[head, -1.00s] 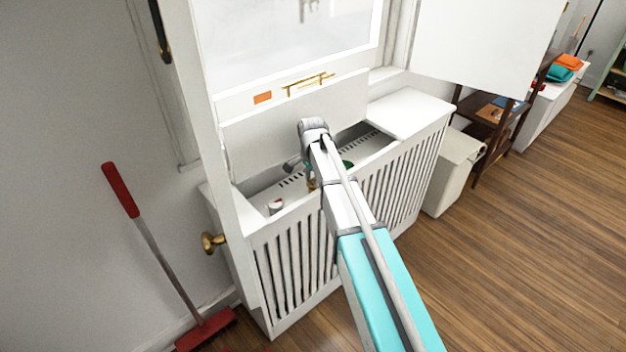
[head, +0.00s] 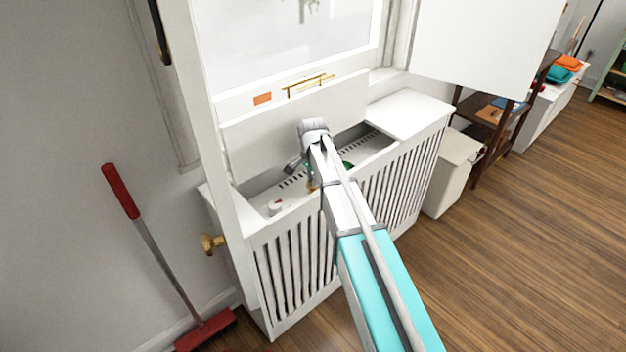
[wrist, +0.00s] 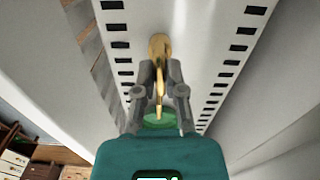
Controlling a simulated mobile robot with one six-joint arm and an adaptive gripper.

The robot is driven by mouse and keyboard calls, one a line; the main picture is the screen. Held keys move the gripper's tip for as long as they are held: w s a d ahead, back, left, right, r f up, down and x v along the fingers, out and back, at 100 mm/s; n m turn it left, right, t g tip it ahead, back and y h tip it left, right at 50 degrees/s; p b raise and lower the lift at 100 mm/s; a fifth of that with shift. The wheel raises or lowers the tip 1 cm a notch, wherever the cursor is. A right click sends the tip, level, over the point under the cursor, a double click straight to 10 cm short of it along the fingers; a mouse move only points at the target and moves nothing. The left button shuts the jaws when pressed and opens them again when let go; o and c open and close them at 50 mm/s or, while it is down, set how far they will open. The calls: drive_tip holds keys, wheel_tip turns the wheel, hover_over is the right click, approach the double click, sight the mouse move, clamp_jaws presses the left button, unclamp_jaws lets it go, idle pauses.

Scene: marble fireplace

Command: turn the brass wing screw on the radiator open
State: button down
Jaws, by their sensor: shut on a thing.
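The brass wing screw (wrist: 158,48) is in the wrist view, on the white perforated radiator top (wrist: 198,70). Its thin wing stands edge-on between the fingers of my gripper (wrist: 160,76). My gripper is shut on it, one grey finger on each side. A green round thing (wrist: 160,121) shows behind the fingers, partly hidden by my gripper's body. In the head view a bit of brass (head: 311,187) shows inside the open radiator cover (head: 408,110), beside my arm. My arm hides most of the gripper there.
A white upright panel (head: 290,122) stands behind the opening, and the cover's slatted front (head: 295,265) borders it in front. A red broom (head: 160,255) leans at left.

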drive_tip(key=n, duration=0.8)
drive_tip(key=shift+w, duration=0.1)
drive_tip(key=n, duration=0.4)
drive_tip(key=shift+n, duration=2.2)
drive_tip(key=c, duration=0.7)
unclamp_jaws()
drive_tip(key=shift+m, duration=0.4)
